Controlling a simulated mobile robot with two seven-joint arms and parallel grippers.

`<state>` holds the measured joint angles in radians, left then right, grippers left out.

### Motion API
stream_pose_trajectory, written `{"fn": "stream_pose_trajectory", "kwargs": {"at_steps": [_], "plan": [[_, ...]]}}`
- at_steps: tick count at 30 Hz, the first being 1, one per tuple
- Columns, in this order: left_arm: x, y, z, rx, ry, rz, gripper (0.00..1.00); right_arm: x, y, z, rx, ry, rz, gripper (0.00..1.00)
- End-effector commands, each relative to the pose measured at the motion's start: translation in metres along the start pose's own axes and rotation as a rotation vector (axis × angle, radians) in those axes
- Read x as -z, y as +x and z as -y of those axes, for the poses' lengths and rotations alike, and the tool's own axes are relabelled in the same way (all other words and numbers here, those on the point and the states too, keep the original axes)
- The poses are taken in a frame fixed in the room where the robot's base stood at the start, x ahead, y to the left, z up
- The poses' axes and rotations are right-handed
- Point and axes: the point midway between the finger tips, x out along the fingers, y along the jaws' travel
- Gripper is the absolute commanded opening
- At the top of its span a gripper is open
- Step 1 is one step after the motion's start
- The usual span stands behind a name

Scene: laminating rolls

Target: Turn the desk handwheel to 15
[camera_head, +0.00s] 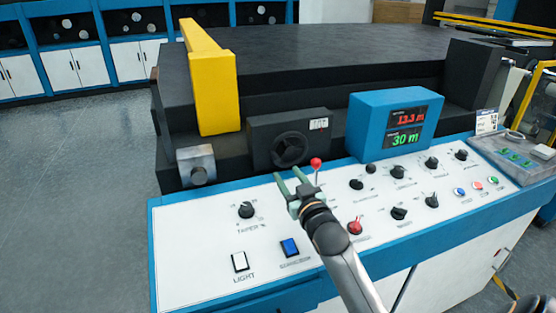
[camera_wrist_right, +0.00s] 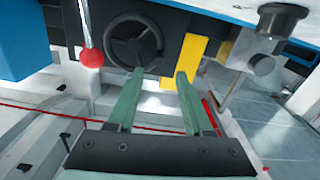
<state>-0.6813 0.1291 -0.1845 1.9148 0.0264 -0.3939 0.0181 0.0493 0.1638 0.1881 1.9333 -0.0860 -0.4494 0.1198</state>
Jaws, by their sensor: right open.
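The desk handwheel (camera_head: 290,149) is a black spoked wheel on the front of a dark box behind the white control panel. A small white counter (camera_head: 319,124) sits above it to the right; its digits are too small to read surely. My right gripper (camera_head: 290,180) is open and empty, just in front of and below the wheel, apart from it as far as I can tell. In the right wrist view the handwheel (camera_wrist_right: 136,42) is beyond the fingertips, left of centre, and the green fingers of the gripper (camera_wrist_right: 160,75) are spread. My left gripper is not in view.
A red-knobbed lever (camera_head: 316,163) stands close right of my gripper; its ball (camera_wrist_right: 91,58) also shows in the wrist view. A blue display box (camera_head: 366,125) reads 13.3 m and 30 m. A yellow bracket (camera_head: 212,85) rises left. Knobs and buttons cover the panel (camera_head: 205,235).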

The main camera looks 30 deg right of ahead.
Motion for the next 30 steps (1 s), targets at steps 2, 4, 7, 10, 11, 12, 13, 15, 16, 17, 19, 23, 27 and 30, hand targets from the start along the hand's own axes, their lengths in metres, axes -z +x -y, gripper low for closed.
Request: {"fn": "stream_pose_trajectory", "kwargs": {"at_steps": [2,4,7,10,11,12,13,15,16,17,19,23,27,30], "plan": [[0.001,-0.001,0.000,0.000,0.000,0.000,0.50,0.001,0.016,0.000,0.000,0.000,-0.001,0.51],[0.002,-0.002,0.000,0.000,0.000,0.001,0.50,0.002,0.028,0.000,0.000,0.000,-0.002,0.51],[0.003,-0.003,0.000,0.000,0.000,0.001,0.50,0.001,0.043,0.000,0.000,0.000,0.000,0.51],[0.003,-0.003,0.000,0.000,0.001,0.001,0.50,0.001,0.057,0.000,0.000,0.000,-0.001,0.51],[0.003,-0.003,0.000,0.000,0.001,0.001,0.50,0.001,0.060,0.000,0.000,0.000,0.000,0.51],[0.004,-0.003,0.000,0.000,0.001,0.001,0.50,0.000,0.064,0.000,0.000,0.000,0.000,0.51],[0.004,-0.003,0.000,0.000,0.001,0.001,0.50,0.001,0.066,0.000,0.000,0.000,0.000,0.51],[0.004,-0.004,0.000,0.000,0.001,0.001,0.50,0.000,0.071,0.000,0.000,0.000,0.000,0.51],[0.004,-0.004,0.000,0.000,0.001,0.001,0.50,0.000,0.072,0.000,0.000,0.000,-0.001,0.51],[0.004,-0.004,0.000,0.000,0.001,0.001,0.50,0.000,0.073,0.000,0.000,0.000,-0.001,0.51],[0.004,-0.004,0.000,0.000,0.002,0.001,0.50,0.000,0.075,0.000,0.000,0.000,0.000,0.51],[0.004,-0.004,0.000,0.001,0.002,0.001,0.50,0.000,0.076,0.000,0.001,0.000,0.000,0.51],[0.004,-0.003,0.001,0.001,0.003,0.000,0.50,0.000,0.076,0.000,0.001,0.000,0.000,0.51],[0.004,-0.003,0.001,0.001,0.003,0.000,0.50,0.000,0.076,0.000,0.001,0.000,0.000,0.41]]}}
